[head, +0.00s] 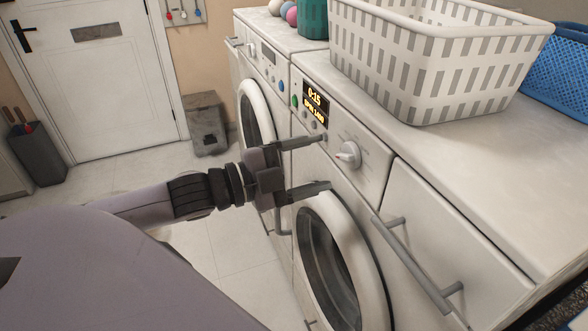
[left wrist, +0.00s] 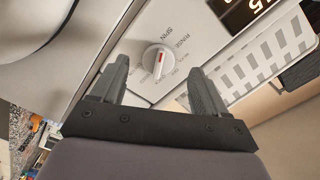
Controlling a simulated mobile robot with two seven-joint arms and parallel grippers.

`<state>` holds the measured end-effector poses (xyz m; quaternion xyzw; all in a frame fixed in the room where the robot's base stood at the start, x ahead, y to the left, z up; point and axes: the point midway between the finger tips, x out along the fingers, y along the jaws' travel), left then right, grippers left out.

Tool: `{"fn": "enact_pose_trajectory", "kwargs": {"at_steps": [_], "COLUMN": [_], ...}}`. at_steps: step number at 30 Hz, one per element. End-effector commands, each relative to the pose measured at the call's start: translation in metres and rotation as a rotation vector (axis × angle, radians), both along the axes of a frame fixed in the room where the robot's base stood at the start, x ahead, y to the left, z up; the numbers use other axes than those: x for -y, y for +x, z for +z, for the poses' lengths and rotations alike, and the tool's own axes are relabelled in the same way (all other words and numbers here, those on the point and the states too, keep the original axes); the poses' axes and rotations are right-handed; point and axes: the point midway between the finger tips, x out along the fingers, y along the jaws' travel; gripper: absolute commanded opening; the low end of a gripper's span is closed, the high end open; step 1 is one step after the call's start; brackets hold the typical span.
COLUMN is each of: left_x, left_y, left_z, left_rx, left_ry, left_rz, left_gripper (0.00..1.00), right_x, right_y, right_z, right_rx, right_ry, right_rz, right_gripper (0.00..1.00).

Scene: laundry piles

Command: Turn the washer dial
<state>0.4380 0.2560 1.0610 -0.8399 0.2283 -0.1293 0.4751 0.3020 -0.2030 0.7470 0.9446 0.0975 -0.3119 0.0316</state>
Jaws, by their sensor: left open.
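The washer dial (head: 348,155) is a round white knob with a red mark on the front panel of the near washer (head: 397,172). It also shows in the left wrist view (left wrist: 158,60), with printed labels such as SPIN and RINSE around it. My left gripper (head: 328,163) is open and empty, its two fingers pointing toward the panel, just left of the dial in the head view. In the left wrist view, the dial lies beyond and between the fingertips (left wrist: 158,72), apart from them. My right gripper is not in view.
A lit display (head: 315,103) is beside the dial. A white basket (head: 430,60) and a blue basket (head: 560,70) stand on top. A handle bar (head: 415,265) juts out right of the round door (head: 345,260). A second washer (head: 262,70) stands to the left.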

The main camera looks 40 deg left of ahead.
Motion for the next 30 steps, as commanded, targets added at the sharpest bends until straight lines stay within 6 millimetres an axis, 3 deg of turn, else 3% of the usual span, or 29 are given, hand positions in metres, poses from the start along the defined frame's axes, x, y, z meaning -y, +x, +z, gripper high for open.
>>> {"fn": "enact_pose_trajectory", "kwargs": {"at_steps": [12, 30], "left_x": [-0.013, -0.015], "left_y": [-0.023, -0.026], "left_z": [-0.001, 0.000], "left_rx": [-0.002, 0.000], "left_ry": [0.000, 0.001], "left_rz": [0.000, -0.001], "left_gripper": [0.74, 0.74], "right_x": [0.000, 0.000], "right_y": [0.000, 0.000], "right_z": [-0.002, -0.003], "right_rx": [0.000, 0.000], "right_ry": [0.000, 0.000], "right_rz": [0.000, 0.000], "right_gripper": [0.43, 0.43]}}
